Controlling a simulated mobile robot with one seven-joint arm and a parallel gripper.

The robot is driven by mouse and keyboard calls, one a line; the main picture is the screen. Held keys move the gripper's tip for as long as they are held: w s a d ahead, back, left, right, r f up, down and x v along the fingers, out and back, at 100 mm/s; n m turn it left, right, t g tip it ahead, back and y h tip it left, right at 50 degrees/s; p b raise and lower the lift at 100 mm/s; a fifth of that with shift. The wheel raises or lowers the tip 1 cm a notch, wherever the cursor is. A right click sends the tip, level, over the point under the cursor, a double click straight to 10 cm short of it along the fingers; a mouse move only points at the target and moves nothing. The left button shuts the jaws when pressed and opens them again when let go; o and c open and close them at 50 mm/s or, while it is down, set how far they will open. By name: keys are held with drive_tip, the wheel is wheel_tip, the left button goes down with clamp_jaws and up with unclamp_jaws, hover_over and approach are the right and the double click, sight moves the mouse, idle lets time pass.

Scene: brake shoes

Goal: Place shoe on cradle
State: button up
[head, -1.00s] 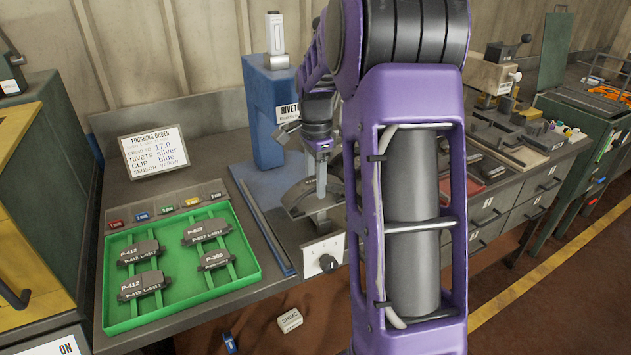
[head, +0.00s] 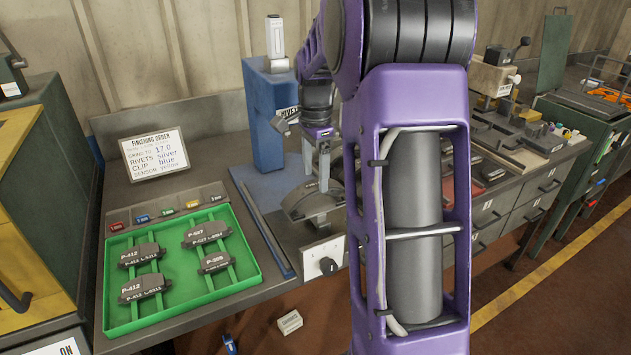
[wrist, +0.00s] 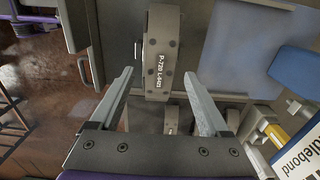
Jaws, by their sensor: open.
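The dark grey curved brake shoe (head: 300,204) lies arched on the grey cradle fixture (head: 318,228). In the wrist view the shoe (wrist: 161,50), with a white part label, lies just beyond and between the fingertips. My gripper (head: 318,183) is above the shoe, fingers pointing down. In the wrist view my gripper (wrist: 160,76) has both fingers spread, with a gap on each side of the shoe. Part of the fixture is hidden behind my arm in the head view.
A green tray (head: 262,272) with several labelled pads is on the bench at left. A finishing order card (head: 154,152) stands behind it. A blue riveter (head: 268,120) stands behind the fixture. A small box (head: 290,321) lies on the floor.

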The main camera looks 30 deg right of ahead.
sight(315, 184)
wheel_tip(315, 184, up, 9)
drive_tip(key=p, duration=0.1)
drive_tip(key=shift+f, duration=0.1)
idle(0.5)
